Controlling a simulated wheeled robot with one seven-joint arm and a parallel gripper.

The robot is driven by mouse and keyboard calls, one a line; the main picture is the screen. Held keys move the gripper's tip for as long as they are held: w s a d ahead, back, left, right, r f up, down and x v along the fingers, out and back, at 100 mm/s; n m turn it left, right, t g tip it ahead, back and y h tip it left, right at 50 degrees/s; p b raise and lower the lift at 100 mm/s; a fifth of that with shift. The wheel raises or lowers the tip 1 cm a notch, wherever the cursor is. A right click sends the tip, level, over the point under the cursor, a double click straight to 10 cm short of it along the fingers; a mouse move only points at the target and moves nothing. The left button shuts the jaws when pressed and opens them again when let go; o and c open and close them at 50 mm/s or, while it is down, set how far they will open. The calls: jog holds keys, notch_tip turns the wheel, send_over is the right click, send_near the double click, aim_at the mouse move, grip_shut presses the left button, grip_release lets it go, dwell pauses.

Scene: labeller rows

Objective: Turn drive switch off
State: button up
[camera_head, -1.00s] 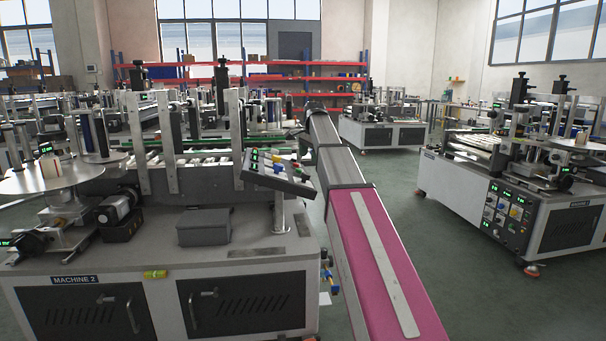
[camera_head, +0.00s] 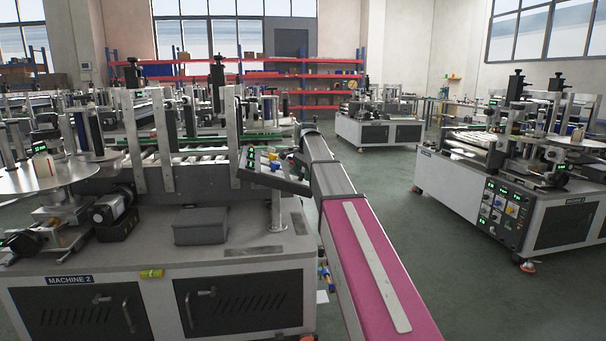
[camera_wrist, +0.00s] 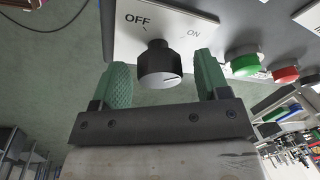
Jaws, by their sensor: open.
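The drive switch is a black round knob (camera_wrist: 160,66) on a white plate (camera_wrist: 128,37) marked OFF at left and ON at right in the wrist view. A small white mark shows on the knob's lower right rim; I cannot tell its exact setting. My gripper (camera_wrist: 164,78) is open, with one green fingertip on each side of the knob. A gap shows on both sides, so it does not grip the knob. In the head view, my arm reaches the tilted control panel (camera_head: 259,178) on Machine 2; my fingers and the knob cannot be made out there.
A green button (camera_wrist: 244,62) and a red button (camera_wrist: 285,74) sit right of the switch, close to the right finger. Machine 2's bench (camera_head: 240,262) stands at left. Another labeller (camera_head: 470,195) stands at right. Green floor (camera_head: 400,240) is clear between them.

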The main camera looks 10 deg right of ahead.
jog(key=c, duration=0.9)
jog(key=shift+c, duration=0.2)
jog(key=shift+n, duration=0.3)
jog(key=n, duration=0.3)
jog(key=shift+s+n+t+y, duration=0.1)
jog(key=shift+n+t+y, duration=0.2)
jog(key=shift+t+y, duration=0.1)
jog(key=n+y, duration=0.1)
jog(key=n, duration=0.3)
jog(key=shift+t, duration=0.4)
jog(key=n+y, duration=0.1)
jog(key=n, duration=0.3)
jog(key=shift+d+n, duration=0.1)
jog(key=shift+n, duration=0.3)
jog(key=n+y, duration=0.1)
jog(key=n, duration=0.3)
jog(key=shift+n+y, duration=0.4)
